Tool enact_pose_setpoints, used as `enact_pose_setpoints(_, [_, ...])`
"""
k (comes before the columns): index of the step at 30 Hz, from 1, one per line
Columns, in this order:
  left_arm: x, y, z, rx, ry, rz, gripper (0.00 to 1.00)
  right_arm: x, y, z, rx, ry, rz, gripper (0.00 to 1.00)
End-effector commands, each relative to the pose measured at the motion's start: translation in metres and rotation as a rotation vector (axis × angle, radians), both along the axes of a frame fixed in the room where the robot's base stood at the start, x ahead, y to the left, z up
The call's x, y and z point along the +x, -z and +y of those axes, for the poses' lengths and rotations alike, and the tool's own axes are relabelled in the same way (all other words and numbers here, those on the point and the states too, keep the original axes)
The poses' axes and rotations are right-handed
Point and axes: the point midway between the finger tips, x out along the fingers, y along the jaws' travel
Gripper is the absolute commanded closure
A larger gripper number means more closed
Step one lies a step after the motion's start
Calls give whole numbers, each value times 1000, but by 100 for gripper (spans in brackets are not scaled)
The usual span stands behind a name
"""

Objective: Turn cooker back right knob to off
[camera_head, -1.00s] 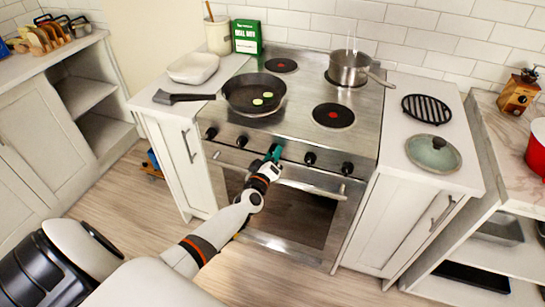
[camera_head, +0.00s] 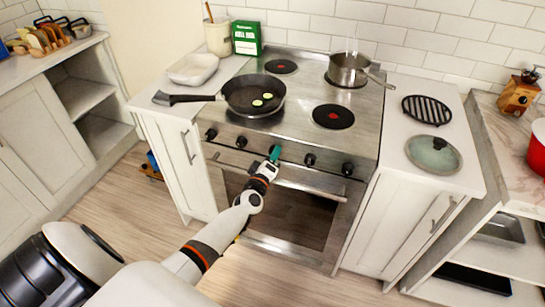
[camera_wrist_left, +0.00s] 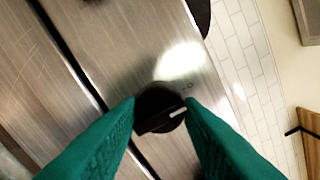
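The cooker (camera_head: 300,110) has a row of black knobs along its front panel. My left gripper (camera_head: 275,153) is at the middle of the row, where it hides the panel behind it. In the left wrist view, a black knob (camera_wrist_left: 160,107) sits between the two green fingertips, one on each side. The fingers are apart; I cannot tell whether they touch the knob. Its white pointer line faces right, and a small 0 mark is on the panel at its upper right. Two other knobs show right of the gripper, one of them at the far right (camera_head: 347,168). My right gripper is not in view.
A frying pan (camera_head: 254,95) sits on the front left hob and a steaming saucepan (camera_head: 348,68) on the back right one. The oven handle (camera_head: 312,186) runs just below the knobs, close under my left gripper.

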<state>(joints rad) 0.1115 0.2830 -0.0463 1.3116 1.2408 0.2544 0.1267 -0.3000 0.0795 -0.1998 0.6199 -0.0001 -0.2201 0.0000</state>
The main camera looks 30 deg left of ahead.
Motion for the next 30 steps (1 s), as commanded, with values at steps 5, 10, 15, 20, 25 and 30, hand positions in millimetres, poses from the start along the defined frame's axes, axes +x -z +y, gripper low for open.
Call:
enact_pose_setpoints(5, [0, 1, 0, -2, 0, 0, 45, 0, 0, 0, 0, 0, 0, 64])
enact_pose_setpoints(10, [0, 0, 0, -1, -1, 0, 45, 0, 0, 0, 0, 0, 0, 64])
enact_pose_setpoints(15, [-6, 1, -2, -1, -1, 1, 45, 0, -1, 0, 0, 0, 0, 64])
enact_pose_setpoints(20, [-32, 1, -8, -2, -1, 4, 45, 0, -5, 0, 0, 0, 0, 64])
enact_pose_setpoints(25, [-68, 1, -16, -3, -1, 2, 45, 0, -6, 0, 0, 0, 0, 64])
enact_pose_setpoints(30, [-98, 1, -23, -2, -1, 2, 45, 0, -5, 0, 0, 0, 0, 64])
